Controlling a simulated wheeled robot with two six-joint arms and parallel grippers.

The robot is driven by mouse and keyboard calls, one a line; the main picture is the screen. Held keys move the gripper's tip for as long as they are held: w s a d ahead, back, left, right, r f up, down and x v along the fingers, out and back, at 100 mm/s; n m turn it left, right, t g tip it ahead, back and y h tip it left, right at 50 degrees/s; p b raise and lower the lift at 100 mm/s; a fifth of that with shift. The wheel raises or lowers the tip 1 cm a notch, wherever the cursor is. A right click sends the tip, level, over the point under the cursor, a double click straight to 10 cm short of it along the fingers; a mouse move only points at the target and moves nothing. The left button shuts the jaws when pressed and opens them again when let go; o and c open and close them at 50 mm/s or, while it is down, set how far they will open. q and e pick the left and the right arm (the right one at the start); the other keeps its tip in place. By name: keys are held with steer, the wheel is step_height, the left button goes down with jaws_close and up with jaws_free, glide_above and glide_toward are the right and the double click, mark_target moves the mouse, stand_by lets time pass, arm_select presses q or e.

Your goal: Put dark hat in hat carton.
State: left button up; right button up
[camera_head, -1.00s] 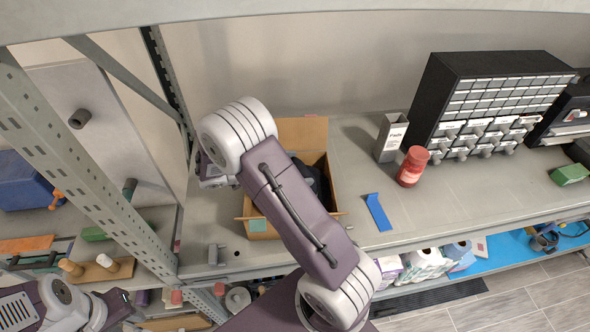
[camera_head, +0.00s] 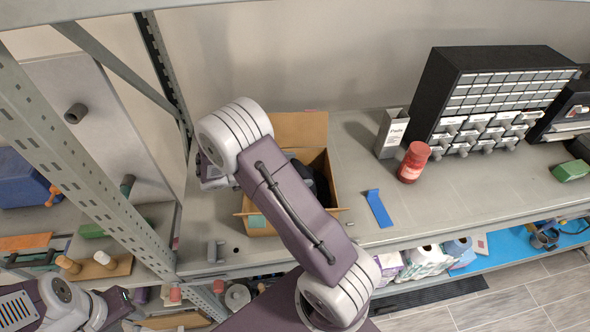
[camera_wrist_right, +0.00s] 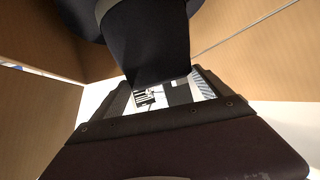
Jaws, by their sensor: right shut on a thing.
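The hat carton (camera_head: 333,172) is an open brown cardboard box on the shelf, with its flaps spread. Part of the dark hat (camera_head: 318,180) shows inside it, beside my right arm. In the right wrist view the dark hat (camera_wrist_right: 148,45) fills the top middle, with tan carton walls (camera_wrist_right: 255,60) on both sides. My right gripper (camera_wrist_right: 160,90) is shut on the hat's dark edge, inside or at the mouth of the carton. In the head view my right arm hides this grip. My left gripper (camera_head: 122,302) is at the lower left, away from the carton; its jaws are too small to read.
A red can (camera_head: 413,162), a grey box (camera_head: 391,134) and a blue piece (camera_head: 378,208) stand or lie right of the carton. A black drawer cabinet (camera_head: 480,105) is farther right. A perforated rack post (camera_head: 75,165) rises at left.

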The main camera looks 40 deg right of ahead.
steer(key=shift+f, duration=0.15)
steer(key=o, duration=1.8)
step_height(320, 180, up, 2)
steer(key=p, duration=0.2)
steer(key=shift+p, duration=0.35)
steer(key=shift+w+a+f+b, duration=0.15)
steer(key=shift+a+b, duration=0.25)
steer(key=shift+b, duration=0.15)
steer(key=shift+w+a+f+b, duration=0.1)
steer(key=shift+a+f+b, duration=0.05)
steer(key=shift+a+b, duration=0.3)
steer(key=b+v, duration=0.3)
steer(key=v, duration=0.7)
steer(key=shift+r+b, duration=0.4)
